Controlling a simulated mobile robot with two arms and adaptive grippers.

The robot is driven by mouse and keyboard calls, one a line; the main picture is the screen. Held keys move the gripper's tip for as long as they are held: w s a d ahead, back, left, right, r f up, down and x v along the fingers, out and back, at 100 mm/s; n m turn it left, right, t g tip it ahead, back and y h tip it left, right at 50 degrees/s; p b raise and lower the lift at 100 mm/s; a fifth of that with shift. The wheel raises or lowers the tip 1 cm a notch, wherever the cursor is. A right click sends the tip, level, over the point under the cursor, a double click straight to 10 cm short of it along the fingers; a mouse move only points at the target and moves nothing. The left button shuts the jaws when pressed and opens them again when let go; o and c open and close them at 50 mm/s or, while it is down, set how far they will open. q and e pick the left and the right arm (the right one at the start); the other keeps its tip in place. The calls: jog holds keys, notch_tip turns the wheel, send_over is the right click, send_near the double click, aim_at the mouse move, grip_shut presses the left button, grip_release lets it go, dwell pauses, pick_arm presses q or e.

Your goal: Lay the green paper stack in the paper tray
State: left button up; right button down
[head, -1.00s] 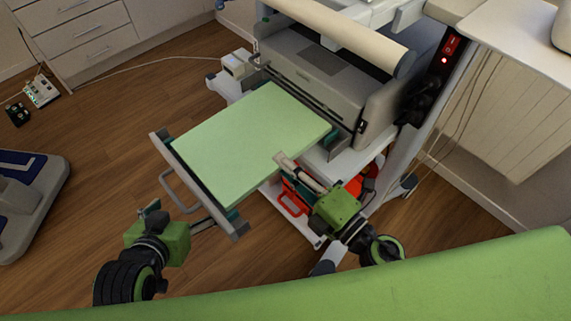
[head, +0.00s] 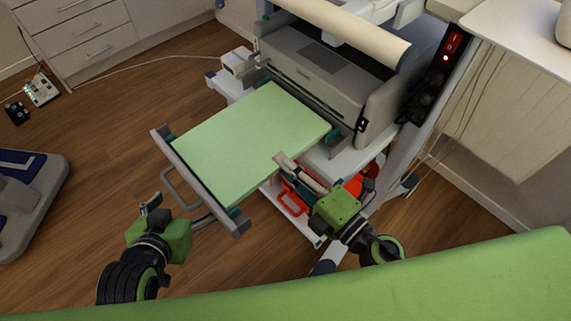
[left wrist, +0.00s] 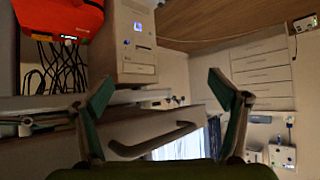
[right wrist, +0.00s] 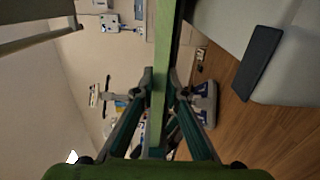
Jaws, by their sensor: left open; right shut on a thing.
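The green paper stack (head: 250,140) lies flat over the pulled-out paper tray (head: 190,183) in the head view. Whether it rests fully on the tray floor I cannot tell. My right gripper (head: 281,160) is shut on the stack's right edge. The right wrist view shows the stack's thin edge (right wrist: 161,60) between the fingers. My left gripper (head: 178,211) is open and empty, just in front of the tray's front panel. The tray's grey handle (head: 178,192) also shows between the left fingers in the left wrist view (left wrist: 155,142), apart from them.
The grey printer (head: 325,75) stands behind the tray on a white cart, with a beige roll (head: 350,32) above it. A red object (head: 292,200) sits on the cart's lower level. A power strip (head: 440,65) is at right.

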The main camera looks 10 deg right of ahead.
pick_arm(q)
jog(key=shift+w+d+r+t, duration=0.25)
jog(key=shift+w+d+t, duration=0.05)
jog(key=shift+w+d, duration=0.1)
jog(key=shift+w, duration=0.15)
pick_arm(e)
jog(key=shift+f, duration=0.1)
dwell(0.5)
jog(key=c, duration=2)
grip_release()
pick_arm(q)
jog(key=shift+r, duration=0.1)
pick_arm(e)
jog(key=shift+o, duration=0.2)
